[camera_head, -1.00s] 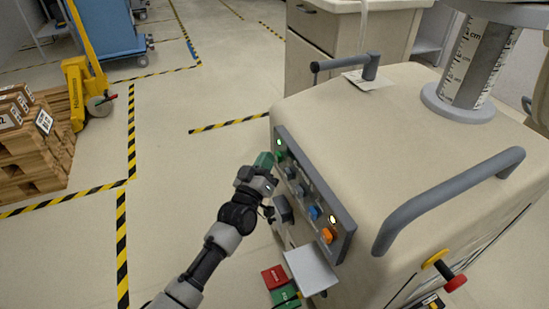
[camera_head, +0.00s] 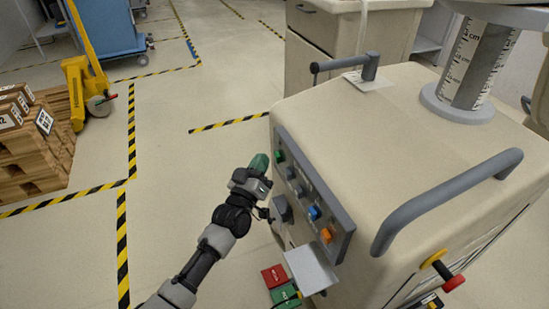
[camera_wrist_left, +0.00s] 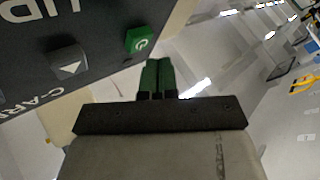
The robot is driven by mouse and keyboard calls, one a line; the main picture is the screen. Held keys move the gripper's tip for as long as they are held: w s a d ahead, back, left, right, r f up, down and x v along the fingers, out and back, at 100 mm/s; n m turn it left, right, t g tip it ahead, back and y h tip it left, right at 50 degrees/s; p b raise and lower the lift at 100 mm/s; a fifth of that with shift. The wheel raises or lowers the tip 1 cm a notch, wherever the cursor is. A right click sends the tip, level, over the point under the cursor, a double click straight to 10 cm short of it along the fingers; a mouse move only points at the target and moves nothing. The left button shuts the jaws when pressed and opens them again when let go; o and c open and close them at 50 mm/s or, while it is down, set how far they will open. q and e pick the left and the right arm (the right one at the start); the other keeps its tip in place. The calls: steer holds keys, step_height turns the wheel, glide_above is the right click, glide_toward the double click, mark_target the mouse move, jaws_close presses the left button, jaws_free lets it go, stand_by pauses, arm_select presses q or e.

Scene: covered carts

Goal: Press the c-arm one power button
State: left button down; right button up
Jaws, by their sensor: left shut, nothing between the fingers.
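The control panel (camera_head: 312,190) is a dark grey strip on the side of the beige machine (camera_head: 420,140). A green button (camera_head: 280,156) sits at its far end. In the wrist view this green button (camera_wrist_left: 139,41) carries a white power symbol, and part of a "C-ARM" label (camera_wrist_left: 42,99) shows; its number is out of view. My left gripper (camera_head: 259,162) is shut and empty, with green fingertips just left of the green button. In the wrist view the fingertips (camera_wrist_left: 158,75) are below and right of the button, apart from it. My right gripper is not in view.
Grey buttons, a blue button (camera_head: 314,213) and an orange button (camera_head: 327,236) line the panel. A grey handle (camera_head: 450,200) and a small shelf (camera_head: 311,270) stick out from the machine. Red and green pedals (camera_head: 285,294) lie below.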

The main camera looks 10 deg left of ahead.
arm_select(q)
steer(key=shift+s+a+p, duration=0.25)
steer(key=shift+s+a, duration=0.3)
steer(key=shift+a, duration=0.25)
steer(key=shift+s+a+p, duration=0.2)
steer(key=shift+s+a, duration=0.35)
steer(key=shift+a, duration=0.3)
steer(key=shift+s+a+p, duration=0.25)
steer(key=shift+s+a, duration=0.3)
steer(key=shift+a, duration=0.25)
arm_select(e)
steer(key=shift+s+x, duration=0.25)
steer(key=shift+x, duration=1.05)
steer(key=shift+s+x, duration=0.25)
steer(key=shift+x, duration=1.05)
